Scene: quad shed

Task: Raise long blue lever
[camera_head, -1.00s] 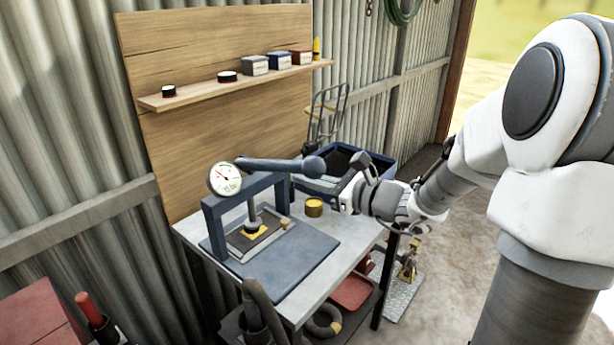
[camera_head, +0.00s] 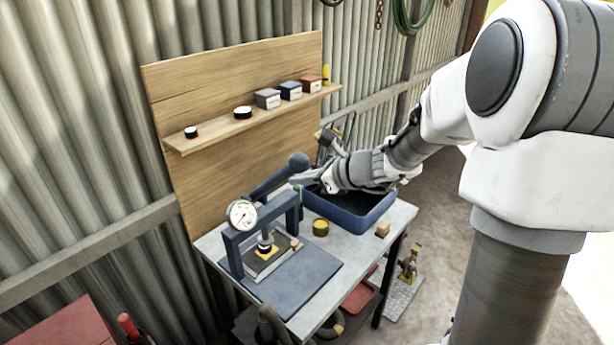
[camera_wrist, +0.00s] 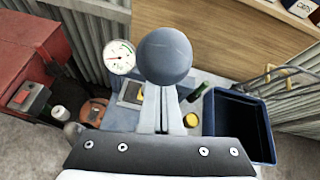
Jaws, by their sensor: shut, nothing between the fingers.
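The long blue lever (camera_head: 275,182) runs from the press frame up to the right and ends in a round ball knob (camera_head: 299,161). It is tilted upward. In the wrist view the ball knob (camera_wrist: 165,56) sits straight ahead of my fingers and hides most of the lever. My gripper (camera_head: 303,178) is shut and empty, right beside and just below the knob. In the wrist view my gripper (camera_wrist: 163,120) reaches up to the knob's lower edge; I cannot tell whether they touch. The blue press (camera_head: 291,215) with its round gauge (camera_head: 242,214) stands on the bench.
A blue bin (camera_head: 350,219) stands on the bench (camera_head: 404,217) under my wrist. A yellow tin (camera_head: 320,228) and a small wooden block (camera_head: 382,230) are near it. A wooden shelf (camera_head: 232,128) with tins and boxes hangs behind. A red cabinet (camera_wrist: 40,60) is at left.

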